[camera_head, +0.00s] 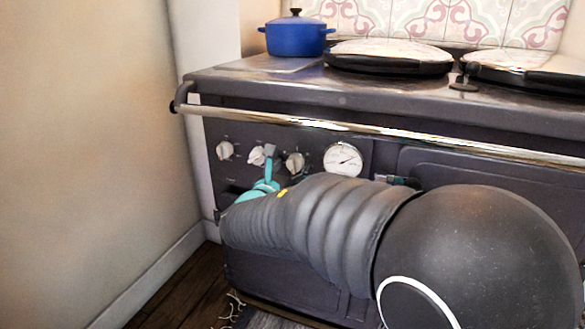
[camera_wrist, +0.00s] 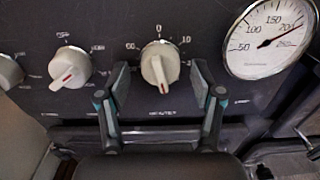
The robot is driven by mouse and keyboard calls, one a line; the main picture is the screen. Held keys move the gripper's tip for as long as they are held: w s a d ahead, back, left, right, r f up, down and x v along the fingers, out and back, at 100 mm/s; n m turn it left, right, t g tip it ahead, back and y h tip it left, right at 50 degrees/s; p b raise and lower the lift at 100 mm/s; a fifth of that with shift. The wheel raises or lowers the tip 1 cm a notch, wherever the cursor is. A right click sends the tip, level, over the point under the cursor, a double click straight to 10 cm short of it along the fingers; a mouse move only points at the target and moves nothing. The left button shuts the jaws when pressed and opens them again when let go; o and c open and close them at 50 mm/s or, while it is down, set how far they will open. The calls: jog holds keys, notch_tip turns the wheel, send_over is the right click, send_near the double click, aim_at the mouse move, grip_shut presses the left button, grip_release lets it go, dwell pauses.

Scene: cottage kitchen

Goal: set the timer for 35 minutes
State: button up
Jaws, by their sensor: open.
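The timer knob (camera_wrist: 155,62) is a pale round dial with a raised grip, centred in the wrist view. Its scale shows 0 at the top, 10 at upper right and 50 at upper left. A red mark on the grip's lower end points almost straight down, slightly right. The knob also shows in the head view (camera_head: 295,163), just left of the gauge. My gripper (camera_wrist: 160,82) is open, with one dark finger on each side of the knob and visible gaps between. The fingers hide parts of the scale. In the head view my arm hides much of the gripper.
A white round gauge (camera_wrist: 268,40) sits right of the timer. Another knob (camera_wrist: 70,68) is to its left, and a further one (camera_head: 225,150) beyond. A metal rail (camera_head: 400,139) runs above the panel. A blue pot (camera_head: 296,38) stands on the stove; a wall is at left.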

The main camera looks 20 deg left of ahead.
jog(key=shift+w, duration=0.3)
jog(key=c, duration=1.1)
jog(key=shift+f+m+b, duration=0.15)
jog(key=shift+m+b, duration=0.25)
jog(key=shift+b, duration=0.4)
jog(key=shift+c, duration=0.2)
jog(key=shift+m, duration=0.3)
jog(key=shift+r, duration=0.2)
jog(key=o, duration=1.1)
jog(key=shift+o, duration=0.2)
